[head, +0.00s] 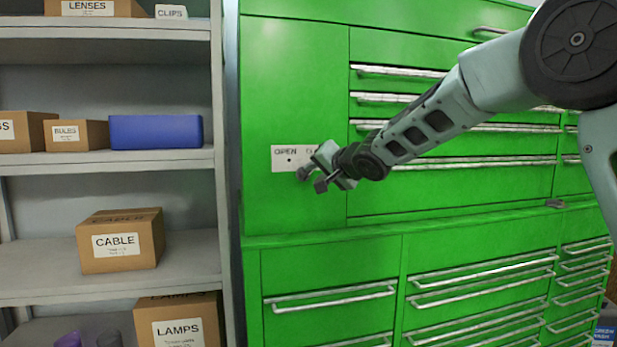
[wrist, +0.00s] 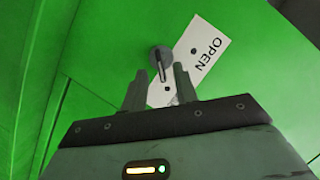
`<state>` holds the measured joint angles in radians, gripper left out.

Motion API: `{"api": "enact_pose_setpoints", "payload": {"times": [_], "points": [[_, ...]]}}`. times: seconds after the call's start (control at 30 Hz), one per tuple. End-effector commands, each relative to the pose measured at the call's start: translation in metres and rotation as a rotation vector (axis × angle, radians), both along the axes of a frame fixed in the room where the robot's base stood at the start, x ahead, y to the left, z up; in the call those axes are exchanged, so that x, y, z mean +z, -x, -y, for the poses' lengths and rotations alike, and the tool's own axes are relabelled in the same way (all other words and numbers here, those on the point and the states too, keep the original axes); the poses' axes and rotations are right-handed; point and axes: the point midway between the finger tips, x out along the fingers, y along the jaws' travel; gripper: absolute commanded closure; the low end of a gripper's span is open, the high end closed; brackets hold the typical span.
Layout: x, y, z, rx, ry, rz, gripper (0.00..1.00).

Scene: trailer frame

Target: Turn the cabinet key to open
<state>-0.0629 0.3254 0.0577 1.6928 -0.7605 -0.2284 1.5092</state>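The green cabinet (head: 290,90) has a white label plate (head: 285,156) on its upper left door. In the wrist view the plate (wrist: 206,36) reads OPEN, beside a dark dot; its other end is partly hidden by my gripper. A grey metal key (wrist: 161,60) stands out at the plate, between and just beyond my fingertips. My gripper (head: 318,176) is in front of the plate and covers its right part in the head view. In the wrist view my gripper (wrist: 160,76) is open, with its fingers apart; I see no contact with the key.
Grey shelves (head: 110,162) with cardboard boxes (head: 120,240) and a blue box (head: 155,132) stand left of the cabinet. Drawers with protruding metal handles (head: 460,128) lie to the right, behind my arm. A ledge (head: 320,237) runs below the door.

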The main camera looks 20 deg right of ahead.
Motion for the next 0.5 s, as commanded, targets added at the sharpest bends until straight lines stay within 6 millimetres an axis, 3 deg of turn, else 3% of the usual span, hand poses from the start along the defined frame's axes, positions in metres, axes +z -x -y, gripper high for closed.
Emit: {"api": "enact_pose_setpoints", "payload": {"times": [0.2, 0.5], "points": [[-0.009, -0.032, -0.010, 0.000, 0.001, -0.001, 0.71], [-0.013, -0.045, -0.013, -0.001, 0.001, 0.000, 0.71]]}}
